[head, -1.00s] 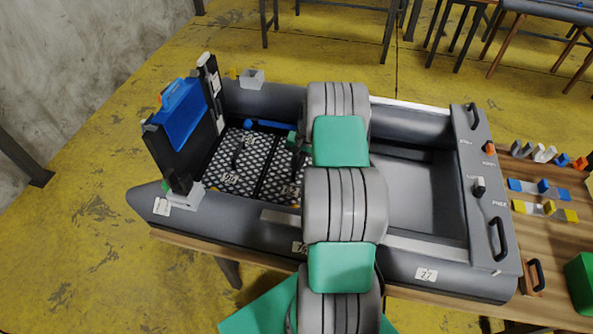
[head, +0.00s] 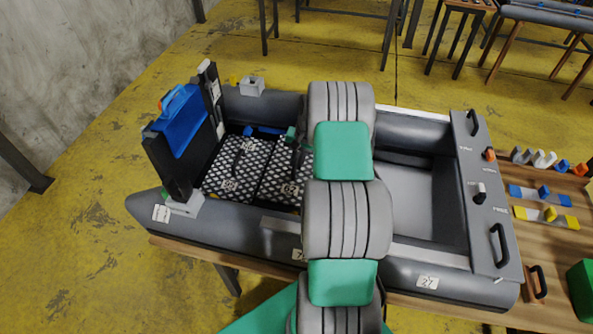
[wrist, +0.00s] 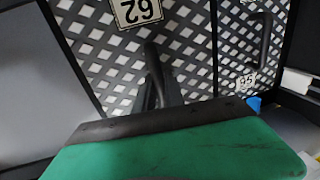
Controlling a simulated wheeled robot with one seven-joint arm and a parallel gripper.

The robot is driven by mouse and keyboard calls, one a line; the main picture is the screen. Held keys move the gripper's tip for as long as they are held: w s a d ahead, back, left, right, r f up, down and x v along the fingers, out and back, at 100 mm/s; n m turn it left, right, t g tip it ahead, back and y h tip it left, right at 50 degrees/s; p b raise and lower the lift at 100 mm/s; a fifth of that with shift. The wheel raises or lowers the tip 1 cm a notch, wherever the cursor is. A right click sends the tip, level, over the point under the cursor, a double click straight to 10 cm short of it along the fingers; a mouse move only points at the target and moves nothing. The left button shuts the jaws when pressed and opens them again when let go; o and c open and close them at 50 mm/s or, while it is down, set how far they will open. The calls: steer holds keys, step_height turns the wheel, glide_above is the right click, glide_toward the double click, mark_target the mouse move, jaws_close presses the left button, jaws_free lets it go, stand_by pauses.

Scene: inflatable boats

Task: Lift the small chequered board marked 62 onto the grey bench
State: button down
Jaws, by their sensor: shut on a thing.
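The small black-and-white chequered board marked 62 (head: 282,168) lies in the grey inflatable boat, right of a second chequered board (head: 231,172). My arm covers its right part. In the wrist view, the board marked 62 (wrist: 195,60) fills the middle, its number plate upside down at the top edge. Its dark upright handle (wrist: 153,72) runs down to my gripper (wrist: 165,100), which is shut on it; the fingertips are largely hidden. In the head view, only a small green part near my gripper (head: 291,134) shows beside my arm. The grey bench cannot be made out for certain.
The grey boat (head: 405,265) rests on a wooden table. A black-and-blue upright motor block (head: 180,135) stands at the boat's left end, close to the boards. A grey panel with handles (head: 487,200) crosses the right end. Small coloured parts (head: 545,195) lie further right.

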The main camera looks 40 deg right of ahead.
mark_target(297, 159)
step_height(297, 159, up, 6)
step_height(297, 159, up, 16)
steer(key=p, duration=1.1)
steer(key=shift+f, duration=0.25)
stand_by(0.6)
